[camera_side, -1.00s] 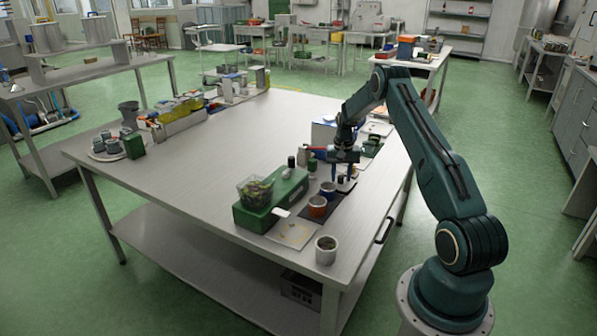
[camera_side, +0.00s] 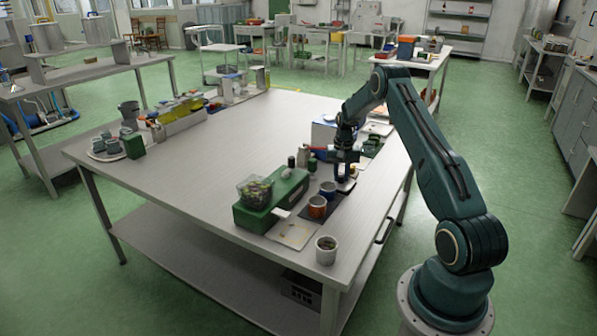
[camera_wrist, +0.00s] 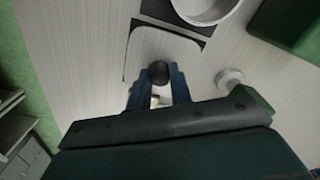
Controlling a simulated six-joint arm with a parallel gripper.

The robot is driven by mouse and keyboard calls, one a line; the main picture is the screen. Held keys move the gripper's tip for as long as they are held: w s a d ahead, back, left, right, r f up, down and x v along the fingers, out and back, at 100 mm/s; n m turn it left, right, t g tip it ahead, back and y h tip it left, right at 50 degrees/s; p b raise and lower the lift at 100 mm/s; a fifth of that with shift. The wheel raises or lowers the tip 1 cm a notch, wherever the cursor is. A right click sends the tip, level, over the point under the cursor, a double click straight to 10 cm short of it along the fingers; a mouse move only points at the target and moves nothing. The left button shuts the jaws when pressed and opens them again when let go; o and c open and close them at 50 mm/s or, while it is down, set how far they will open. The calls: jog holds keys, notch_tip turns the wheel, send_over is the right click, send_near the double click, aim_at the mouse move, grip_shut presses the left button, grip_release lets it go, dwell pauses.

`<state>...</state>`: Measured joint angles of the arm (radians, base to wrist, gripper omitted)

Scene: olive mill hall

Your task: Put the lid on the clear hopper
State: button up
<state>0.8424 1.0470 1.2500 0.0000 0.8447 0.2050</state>
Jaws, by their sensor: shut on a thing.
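The clear hopper (camera_side: 255,190) stands on the near end of a long green box (camera_side: 270,206) and holds green and dark pieces. Its top looks open. A pale lid (camera_wrist: 155,45) with a rounded corner and a round black knob (camera_wrist: 160,70) is below my gripper (camera_wrist: 160,82) in the wrist view. My gripper's blue fingers are shut on the knob, one on each side. In the side view my gripper (camera_side: 343,178) is low at the table's right side, with the lid (camera_side: 346,185) under it. I cannot tell whether the lid still touches the table.
Two cups (camera_side: 317,206) (camera_side: 328,190) stand on a dark mat (camera_side: 340,207) between my gripper and the hopper. Small bottles (camera_side: 303,157) stand behind the green box. A white cup (camera_side: 326,249) is near the front corner. The table's middle (camera_side: 230,140) is clear.

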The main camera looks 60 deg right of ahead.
aim_at(341, 176)
jog(key=shift+r, duration=0.1)
jog(key=shift+r, duration=3.2)
jog(key=shift+r, duration=0.25)
notch_tip(341, 176, up, 16)
jog(key=w+a, duration=0.5)
jog(key=a, duration=0.5)
jog(key=w+a, duration=0.4)
jog(key=a, duration=0.6)
jog(key=w+a, duration=0.5)
jog(key=a, duration=0.5)
notch_tip(341, 176, down, 5)
jog(key=shift+d+f, duration=0.15)
